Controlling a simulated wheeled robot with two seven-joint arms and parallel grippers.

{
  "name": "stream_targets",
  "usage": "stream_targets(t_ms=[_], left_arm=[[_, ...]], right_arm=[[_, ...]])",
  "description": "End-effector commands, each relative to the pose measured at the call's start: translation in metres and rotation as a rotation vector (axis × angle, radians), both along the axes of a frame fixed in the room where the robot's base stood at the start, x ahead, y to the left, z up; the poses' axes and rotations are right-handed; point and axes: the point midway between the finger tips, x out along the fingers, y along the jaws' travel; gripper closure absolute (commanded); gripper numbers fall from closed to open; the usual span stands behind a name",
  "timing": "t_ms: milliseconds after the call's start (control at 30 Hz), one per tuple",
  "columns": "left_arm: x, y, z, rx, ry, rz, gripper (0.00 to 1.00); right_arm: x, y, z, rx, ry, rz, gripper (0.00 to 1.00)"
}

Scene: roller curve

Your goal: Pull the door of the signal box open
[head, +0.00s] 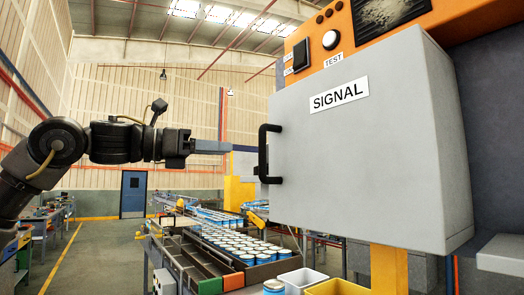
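The signal box (365,150) fills the right of the head view, a light grey box with a white SIGNAL label (339,95) on its front. A black bar handle (263,154) stands upright at the left edge of its door. I see no gap at the door edge, so the door looks shut. My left gripper (228,147) reaches in from the left at about handle height. My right gripper is out of view.
An orange panel (303,57) with a TEST button (331,40) is above the box. Below are a conveyor with several blue-and-white cans (240,247), a white bin (302,280) and a yellow bin (338,288). The space around my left gripper looks free.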

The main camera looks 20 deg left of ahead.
Motion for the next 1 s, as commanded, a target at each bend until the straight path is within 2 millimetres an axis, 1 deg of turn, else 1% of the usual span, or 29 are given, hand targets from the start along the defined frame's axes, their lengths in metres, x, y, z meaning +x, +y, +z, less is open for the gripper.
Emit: stream_targets(t_ms=[167, 500, 700, 833, 1000], left_arm=[[0.007, -0.009, 0.003, -0.001, 0.002, -0.001, 0.66], [0.045, -0.056, 0.005, -0.003, 0.003, -0.001, 0.66], [0.062, -0.076, 0.004, -0.005, 0.003, 0.0, 0.66], [0.067, -0.082, 0.003, -0.006, 0.0, 0.001, 0.66], [0.069, -0.084, 0.001, -0.006, 0.0, 0.001, 0.66]], right_arm=[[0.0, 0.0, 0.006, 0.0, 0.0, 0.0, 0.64], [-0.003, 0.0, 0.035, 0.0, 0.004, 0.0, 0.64], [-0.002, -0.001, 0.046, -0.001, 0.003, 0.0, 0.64], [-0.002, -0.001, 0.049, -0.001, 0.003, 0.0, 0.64], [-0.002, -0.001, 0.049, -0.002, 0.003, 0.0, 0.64]])
